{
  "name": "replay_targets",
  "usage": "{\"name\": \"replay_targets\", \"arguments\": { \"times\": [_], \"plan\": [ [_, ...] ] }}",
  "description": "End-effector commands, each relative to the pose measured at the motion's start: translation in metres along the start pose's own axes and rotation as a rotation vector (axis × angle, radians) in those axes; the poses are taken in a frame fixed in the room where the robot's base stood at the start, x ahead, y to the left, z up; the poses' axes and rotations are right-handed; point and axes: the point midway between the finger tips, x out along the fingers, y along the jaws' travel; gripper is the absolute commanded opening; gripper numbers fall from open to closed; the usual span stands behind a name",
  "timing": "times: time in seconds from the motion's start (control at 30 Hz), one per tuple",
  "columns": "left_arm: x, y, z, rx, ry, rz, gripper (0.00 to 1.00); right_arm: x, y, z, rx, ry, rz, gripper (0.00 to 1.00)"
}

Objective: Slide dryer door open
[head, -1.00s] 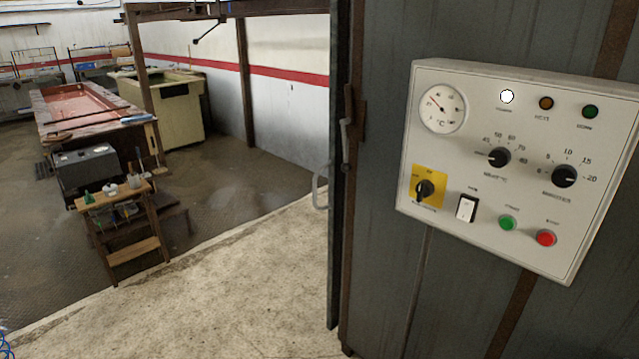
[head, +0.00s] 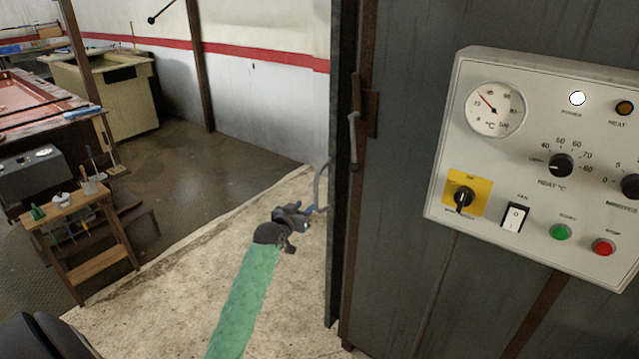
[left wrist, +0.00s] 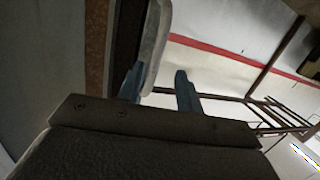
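The dryer's dark door edge (head: 338,270) stands upright in the head view, seen almost edge-on. A pale D-shaped handle (head: 318,180) sticks out from its left side. My left gripper (head: 307,214) is at the handle's lower end, on the green-sleeved arm. In the left wrist view its two blue-grey fingers (left wrist: 158,88) are spread apart. The pale handle (left wrist: 155,40) shows between them, close to the left finger. I cannot tell whether they touch. My right gripper is not in view.
A control panel (head: 510,135) with dials and buttons is on the grey dryer wall to the right. A metal latch lever (head: 353,137) sits beside the door edge. A small wooden stand (head: 95,265) is at left. The pale floor (head: 180,310) is clear.

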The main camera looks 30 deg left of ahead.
Motion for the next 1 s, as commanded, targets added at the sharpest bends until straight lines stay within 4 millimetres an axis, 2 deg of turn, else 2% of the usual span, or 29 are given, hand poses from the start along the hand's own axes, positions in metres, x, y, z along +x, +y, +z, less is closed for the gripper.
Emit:
{"name": "replay_targets", "arguments": {
  "times": [0.2,0.47,1.0],
  "plan": [
    [-0.002,0.003,-0.022,0.013,0.113,0.006,0.36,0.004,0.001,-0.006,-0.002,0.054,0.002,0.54],
    [0.004,0.002,-0.031,0.051,0.147,-0.004,0.36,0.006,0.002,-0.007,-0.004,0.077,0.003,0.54],
    [0.066,0.002,-0.039,0.05,0.144,-0.003,0.36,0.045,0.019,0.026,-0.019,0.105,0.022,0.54]
  ]
}}
